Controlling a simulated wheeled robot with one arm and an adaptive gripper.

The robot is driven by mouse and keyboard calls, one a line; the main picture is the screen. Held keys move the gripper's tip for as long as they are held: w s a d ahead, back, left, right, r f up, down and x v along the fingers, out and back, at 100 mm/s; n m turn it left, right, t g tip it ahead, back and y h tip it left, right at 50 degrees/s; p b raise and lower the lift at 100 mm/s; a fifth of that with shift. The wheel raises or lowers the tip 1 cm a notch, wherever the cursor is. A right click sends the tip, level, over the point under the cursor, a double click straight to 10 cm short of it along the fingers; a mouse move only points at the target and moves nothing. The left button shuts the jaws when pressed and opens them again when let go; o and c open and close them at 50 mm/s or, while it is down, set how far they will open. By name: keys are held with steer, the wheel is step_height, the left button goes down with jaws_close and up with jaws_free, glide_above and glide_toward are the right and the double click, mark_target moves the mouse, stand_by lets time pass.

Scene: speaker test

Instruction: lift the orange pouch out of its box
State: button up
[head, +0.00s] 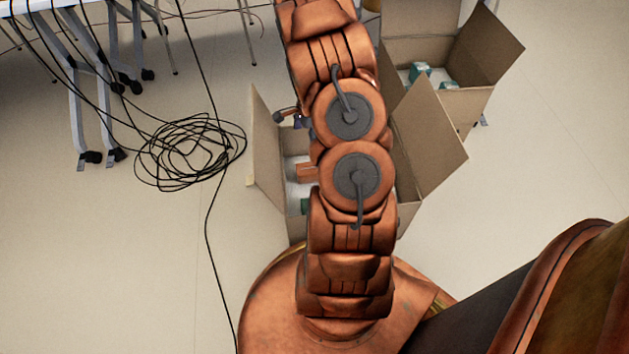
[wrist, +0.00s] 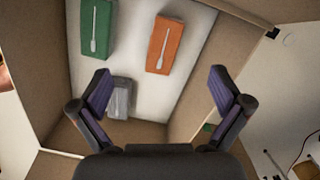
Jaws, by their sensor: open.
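The orange pouch (wrist: 165,46) lies in an open cardboard box (wrist: 42,70), on the box's white bottom, in the wrist view. A pale spoon-shaped mark shows on its top. In the head view only part of the pouch (head: 307,172) shows beside my arm, inside the near box (head: 266,150). My gripper (wrist: 161,86) is open and empty above the box, its two fingers spread, with the pouch beyond the fingertips and between them in the picture. In the head view my arm hides most of the box, and only a small part of the gripper shows (head: 289,117).
A green packet (wrist: 97,28) lies left of the pouch, and a grey packet (wrist: 119,97) lies close to the left finger. A second open box (head: 426,48) with teal items stands behind. Coiled black cable (head: 190,152) lies on the floor at left. Box flaps (head: 428,140) stand out around the opening.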

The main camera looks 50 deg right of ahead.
mark_target(307, 172)
steer(key=d+f+m+b, duration=0.1)
steer(key=f, duration=0.3)
steer(key=s+d+f+m+b, duration=0.1)
steer(key=d+f, duration=0.1)
steer(key=f, duration=0.2)
steer(key=d+f+m+b, duration=0.1)
steer(key=f+b, duration=0.1)
steer(key=f, duration=0.3)
steer(key=shift+s+d, duration=0.15)
steer(key=shift+d, duration=0.1)
steer(key=shift+f, duration=0.35)
step_height(307, 172, down, 2)
steer(key=shift+a+t+b, duration=0.1)
steer(key=shift+t+b, duration=0.2)
steer(key=shift+b, duration=0.2)
steer(key=shift+w+a+f+b, duration=0.1)
steer(key=shift+a+f+b, duration=0.1)
steer(key=shift+f+b, duration=0.45)
steer(key=shift+w+a+f+b, duration=0.15)
steer(key=shift+f+b, duration=0.15)
steer(key=shift+f, duration=0.7)
steer(key=shift+s+a+f+b, duration=0.1)
steer(key=shift+a+f+b, duration=0.1)
steer(key=shift+f+b, duration=0.45)
steer(key=shift+f, duration=0.1)
steer(key=c, duration=1.2)
